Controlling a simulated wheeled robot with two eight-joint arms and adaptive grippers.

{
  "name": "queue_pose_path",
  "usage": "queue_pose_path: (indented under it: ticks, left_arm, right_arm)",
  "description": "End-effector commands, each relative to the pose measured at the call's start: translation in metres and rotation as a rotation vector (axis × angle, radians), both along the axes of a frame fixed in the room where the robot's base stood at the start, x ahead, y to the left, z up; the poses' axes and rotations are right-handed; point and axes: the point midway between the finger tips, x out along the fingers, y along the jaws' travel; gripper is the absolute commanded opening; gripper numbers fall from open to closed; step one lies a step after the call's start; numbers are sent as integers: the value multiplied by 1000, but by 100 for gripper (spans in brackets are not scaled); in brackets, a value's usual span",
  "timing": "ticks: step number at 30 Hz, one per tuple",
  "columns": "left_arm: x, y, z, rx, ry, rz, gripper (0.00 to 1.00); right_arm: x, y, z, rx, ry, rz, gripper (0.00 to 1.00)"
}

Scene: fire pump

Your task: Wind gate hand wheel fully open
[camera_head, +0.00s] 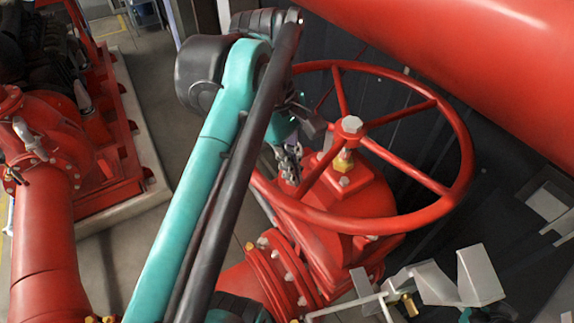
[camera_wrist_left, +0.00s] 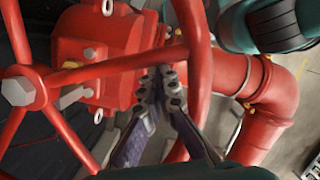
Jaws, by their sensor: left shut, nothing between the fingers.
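The red hand wheel (camera_head: 405,165) stands tilted on a red gate valve (camera_head: 350,195), with several spokes meeting at a hub nut (camera_head: 350,126). My left gripper (camera_head: 289,165) is at the wheel's left side, close to the inside of the rim, with its fingers together and empty. In the left wrist view, the fingertips (camera_wrist_left: 160,78) lie beside one spoke (camera_wrist_left: 105,68), near where it meets the wheel rim (camera_wrist_left: 196,65). I cannot tell whether they touch the spoke or rim. My left arm hides part of the wheel's left edge. My right gripper is not in view.
A thick red pipe (camera_head: 480,60) crosses the upper right, close above the wheel. Pale metal brackets (camera_head: 430,285) and a brass padlock (camera_head: 408,304) are at lower right. Red pump piping (camera_head: 45,230) stands at left. Open floor (camera_head: 115,265) lies between it and the valve.

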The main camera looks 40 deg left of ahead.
Motion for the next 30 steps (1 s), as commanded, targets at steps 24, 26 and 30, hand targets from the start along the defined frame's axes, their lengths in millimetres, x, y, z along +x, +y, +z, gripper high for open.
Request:
queue_pose_path:
  ticks: [24,26,30]
  left_arm:
    - [38,-131,0,-1,0,339,0]
    - [41,-136,0,-1,0,371,0]
    - [49,-145,0,-2,0,431,0]
  right_arm:
    - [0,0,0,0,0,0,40]
    - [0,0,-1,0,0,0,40]
    - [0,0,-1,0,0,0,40]
